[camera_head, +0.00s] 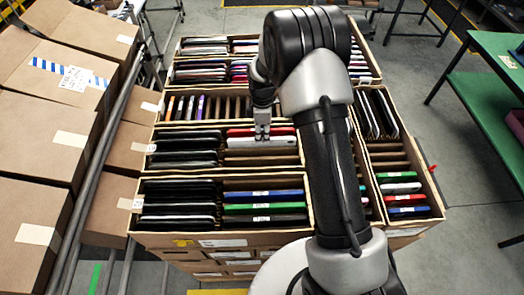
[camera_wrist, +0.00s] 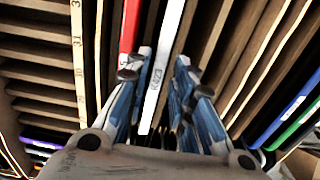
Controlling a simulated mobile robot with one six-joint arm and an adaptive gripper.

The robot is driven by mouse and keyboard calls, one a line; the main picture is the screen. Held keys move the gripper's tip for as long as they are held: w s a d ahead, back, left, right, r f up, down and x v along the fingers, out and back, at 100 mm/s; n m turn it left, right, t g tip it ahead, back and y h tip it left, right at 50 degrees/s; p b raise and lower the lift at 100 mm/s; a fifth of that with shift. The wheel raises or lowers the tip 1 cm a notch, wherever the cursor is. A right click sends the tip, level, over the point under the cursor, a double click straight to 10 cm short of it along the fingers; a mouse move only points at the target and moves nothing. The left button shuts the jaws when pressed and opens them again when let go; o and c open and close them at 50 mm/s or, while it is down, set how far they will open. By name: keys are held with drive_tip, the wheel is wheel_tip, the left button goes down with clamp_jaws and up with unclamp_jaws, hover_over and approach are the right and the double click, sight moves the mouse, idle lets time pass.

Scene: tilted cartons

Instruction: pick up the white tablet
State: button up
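The white tablet (camera_wrist: 164,60) stands on edge in a carton slot and carries a printed label. In the head view the white tablet (camera_head: 274,142) shows in the middle carton, just in front of a red one. My gripper (camera_head: 262,132) points down over it. In the wrist view my gripper's (camera_wrist: 164,56) blue-grey fingers are apart, one on each side of the white tablet's edge. The left fingertips look close to the tablet; a gap shows on the right. Whether any finger touches it, I cannot tell. The tablet's lower part is hidden in the slot.
A red tablet (camera_wrist: 131,25) stands close to the left finger. Bare cardboard dividers (camera_wrist: 222,45) lie to the right. Black tablets (camera_head: 185,150) fill the left of this carton. Blue and green tablets (camera_head: 262,208) stand in the front carton. A green table (camera_head: 490,100) is at the right.

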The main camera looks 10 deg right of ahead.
wheel_tip(320, 180, down, 3)
drive_tip(key=shift+w+r, duration=0.1)
drive_tip(key=shift+r, duration=0.1)
drive_tip(key=shift+c, duration=0.6)
clamp_jaws()
drive_tip(key=shift+r, duration=0.1)
